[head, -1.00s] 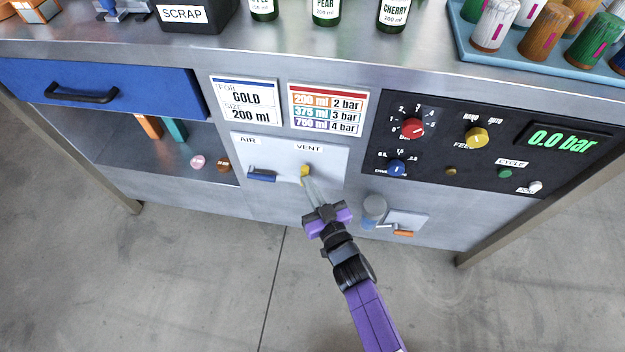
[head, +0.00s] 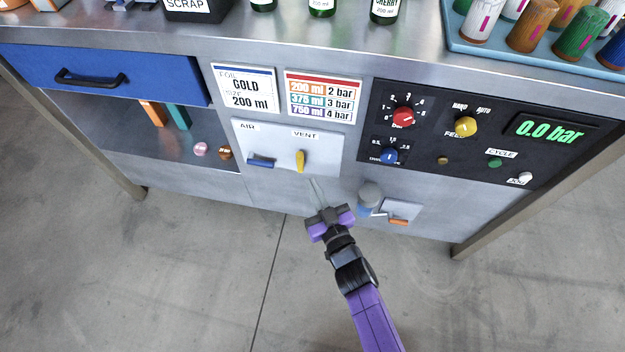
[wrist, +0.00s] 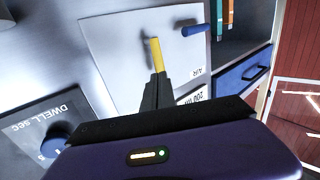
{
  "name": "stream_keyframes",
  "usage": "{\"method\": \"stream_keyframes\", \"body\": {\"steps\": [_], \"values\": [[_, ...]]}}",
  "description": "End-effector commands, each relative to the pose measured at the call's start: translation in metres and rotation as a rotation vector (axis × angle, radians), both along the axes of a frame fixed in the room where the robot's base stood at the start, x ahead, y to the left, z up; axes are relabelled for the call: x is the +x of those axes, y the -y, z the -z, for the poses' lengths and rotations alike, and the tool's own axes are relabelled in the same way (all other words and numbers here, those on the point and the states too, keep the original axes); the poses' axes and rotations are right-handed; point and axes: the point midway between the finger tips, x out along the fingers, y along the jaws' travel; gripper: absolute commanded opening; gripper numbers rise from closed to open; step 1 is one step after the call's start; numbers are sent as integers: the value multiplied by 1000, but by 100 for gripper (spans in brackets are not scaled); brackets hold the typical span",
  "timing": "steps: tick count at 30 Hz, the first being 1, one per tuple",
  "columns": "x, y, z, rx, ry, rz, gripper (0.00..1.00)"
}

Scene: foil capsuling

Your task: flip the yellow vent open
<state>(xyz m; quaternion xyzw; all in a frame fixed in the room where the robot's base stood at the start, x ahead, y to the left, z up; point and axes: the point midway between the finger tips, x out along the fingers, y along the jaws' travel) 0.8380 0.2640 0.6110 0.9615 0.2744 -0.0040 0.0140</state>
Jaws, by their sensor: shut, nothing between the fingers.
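The yellow vent lever (head: 300,161) is on the white AIR/VENT plate (head: 322,165) on the bench front, under the VENT label. It points up and down in the head view. It also shows in the wrist view (wrist: 157,54), just past my fingertips. My gripper (head: 315,188) is shut and empty, with its tips just below and right of the lever in the head view. In the wrist view my gripper (wrist: 158,76) overlaps the lever's lower end; I cannot tell from that view whether they touch.
The blue air lever (head: 261,162) lies sideways left of the vent. A grey-topped blue cylinder (head: 369,198) and a small plate with an orange handle (head: 398,221) are right of my gripper. The black control panel (head: 460,175) reads 0.0 bar. The floor below is clear.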

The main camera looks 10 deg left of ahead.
Motion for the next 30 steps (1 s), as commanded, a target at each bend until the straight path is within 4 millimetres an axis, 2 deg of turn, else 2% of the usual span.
{"method": "stream_keyframes", "body": {"steps": [1, 9, 13, 18, 29, 30], "values": [[-8, 6, -4, -1, -1, 2, 0], [-51, 31, -3, -1, -1, 0, 0], [-65, 40, -2, 0, 0, 0, 0], [-73, 45, -1, 0, 0, 0, 0], [-72, 48, 0, -30, 11, 8, 0], [-67, 49, -9, -36, 28, 21, 0]]}}
